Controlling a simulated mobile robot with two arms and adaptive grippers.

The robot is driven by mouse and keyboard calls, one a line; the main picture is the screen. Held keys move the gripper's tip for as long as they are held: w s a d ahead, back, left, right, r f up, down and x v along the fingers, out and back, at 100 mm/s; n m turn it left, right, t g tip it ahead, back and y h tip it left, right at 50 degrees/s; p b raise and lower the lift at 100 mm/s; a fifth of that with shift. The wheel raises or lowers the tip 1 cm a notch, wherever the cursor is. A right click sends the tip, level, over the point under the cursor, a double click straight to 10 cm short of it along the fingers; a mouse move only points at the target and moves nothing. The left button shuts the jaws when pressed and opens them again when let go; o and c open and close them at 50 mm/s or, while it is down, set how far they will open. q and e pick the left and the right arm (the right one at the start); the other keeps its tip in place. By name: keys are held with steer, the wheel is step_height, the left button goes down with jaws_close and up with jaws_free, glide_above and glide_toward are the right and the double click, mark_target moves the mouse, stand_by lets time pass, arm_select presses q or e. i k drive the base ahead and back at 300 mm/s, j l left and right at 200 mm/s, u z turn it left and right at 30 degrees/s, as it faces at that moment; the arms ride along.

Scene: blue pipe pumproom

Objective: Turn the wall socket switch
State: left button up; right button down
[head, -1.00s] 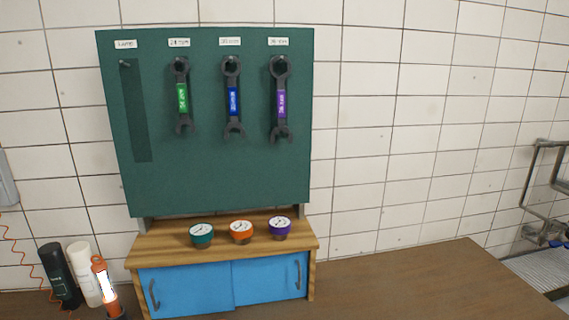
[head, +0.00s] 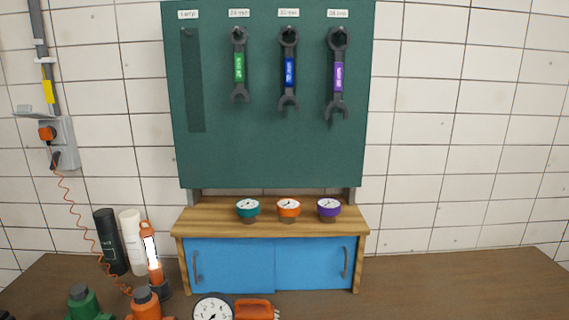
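The wall socket (head: 62,142) is a grey box on the tiled wall at the left of the head view. An orange plug (head: 47,133) sits in its front, under a raised grey lid. A dark switch handle (head: 55,159) shows low on the box, tilted; its exact setting is too small to tell. Neither of my grippers shows in the view.
A wooden bench (head: 440,285) carries a blue-doored cabinet (head: 232,267) with three small gauges on top. Two bottles (head: 111,240) stand by the lamp. A large gauge (head: 213,310) and green and orange-topped items are at the front edge. Three wrenches hang on a green board (head: 265,150).

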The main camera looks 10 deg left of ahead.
mark_target(56, 158)
steer(key=u, duration=1.6)
steer(key=j+u, duration=0.2)
steer(key=i+l, duration=0.05)
steer(key=l, duration=0.05)
